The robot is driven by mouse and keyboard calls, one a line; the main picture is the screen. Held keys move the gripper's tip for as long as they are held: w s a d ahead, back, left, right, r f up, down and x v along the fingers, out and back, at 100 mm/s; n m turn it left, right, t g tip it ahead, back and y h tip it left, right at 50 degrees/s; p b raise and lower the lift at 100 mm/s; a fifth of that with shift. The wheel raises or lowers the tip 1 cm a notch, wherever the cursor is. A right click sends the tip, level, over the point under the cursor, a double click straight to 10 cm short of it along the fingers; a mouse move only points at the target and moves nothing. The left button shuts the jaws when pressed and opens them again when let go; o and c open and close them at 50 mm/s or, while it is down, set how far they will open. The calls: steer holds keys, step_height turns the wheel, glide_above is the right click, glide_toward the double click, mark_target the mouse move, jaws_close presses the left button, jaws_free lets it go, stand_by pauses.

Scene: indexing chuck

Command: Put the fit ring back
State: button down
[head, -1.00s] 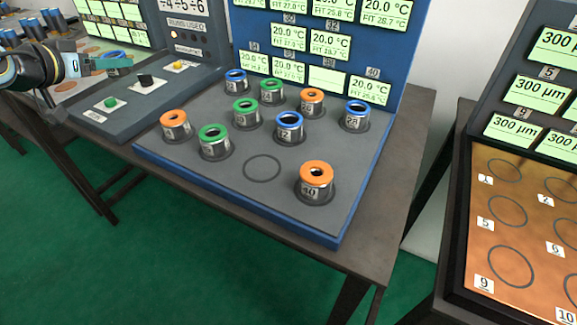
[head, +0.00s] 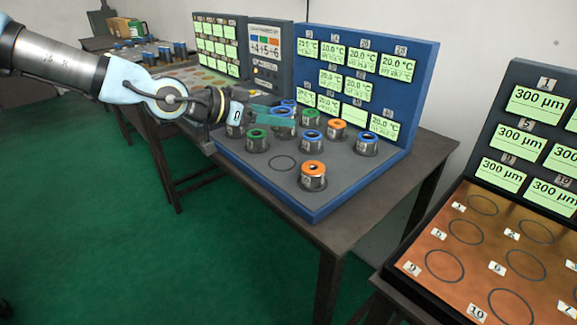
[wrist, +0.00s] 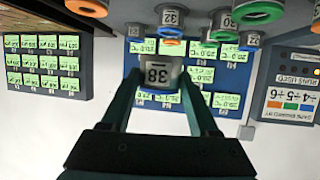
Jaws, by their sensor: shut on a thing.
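My gripper (head: 284,120) is shut on a metal fit ring (wrist: 157,72) labelled 38, held between its two teal fingers in the wrist view. In the head view the gripper is over the rear left of the blue-edged ring board (head: 300,208), overlapping the standing rings behind. An empty marked circle (head: 282,162) lies at the board's front, left of the orange-capped ring 40 (head: 313,173). The held ring is apart from that circle.
Green-capped (head: 257,141), blue-capped (head: 311,141) and orange-capped (head: 338,128) rings stand close around the circle and behind it. A blue display panel (head: 425,75) rises behind the board. A copper-coloured board (head: 480,262) stands at the right. Free floor lies in front.

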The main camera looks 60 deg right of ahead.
mark_target(277, 165)
steer(key=shift+f+p, duration=0.55)
steer(key=shift+f, duration=4.1)
steer(key=shift+c, duration=0.7)
jaws_free()
steer(key=shift+r, duration=0.2)
steer(key=v, duration=1.2)
steer(key=shift+b, duration=0.45)
